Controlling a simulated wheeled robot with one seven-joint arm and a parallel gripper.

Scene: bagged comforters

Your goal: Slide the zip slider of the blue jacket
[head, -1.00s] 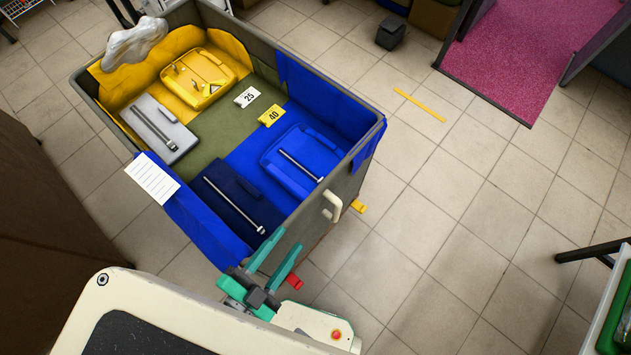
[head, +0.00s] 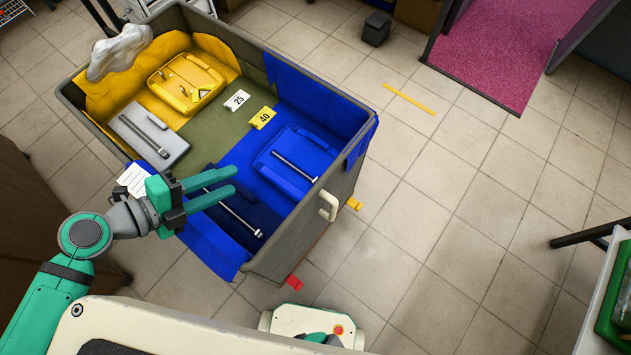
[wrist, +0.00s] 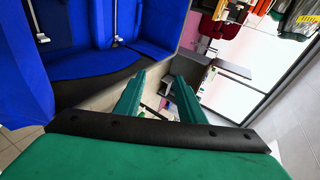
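A bright blue folded bundle (head: 283,172) with a silver zip bar (head: 297,166) lies at the right of a grey bin. A navy folded bundle (head: 247,216) with a silver zip bar (head: 236,214) lies at the bin's near side, partly hidden by my gripper. My gripper (head: 236,180) is open and empty, its teal fingers pointing right above the navy bundle's area. In the wrist view my gripper (wrist: 160,82) shows parted fingers, with blue cloth and two pale bars at the left. I cannot tell which bar is which there.
The bin (head: 300,228) also holds a yellow bundle (head: 188,80), a grey bundle (head: 150,138) and tags 25 (head: 237,101) and 40 (head: 262,118). A crumpled clear bag (head: 118,52) hangs on its far-left rim. Tiled floor at the right is mostly clear.

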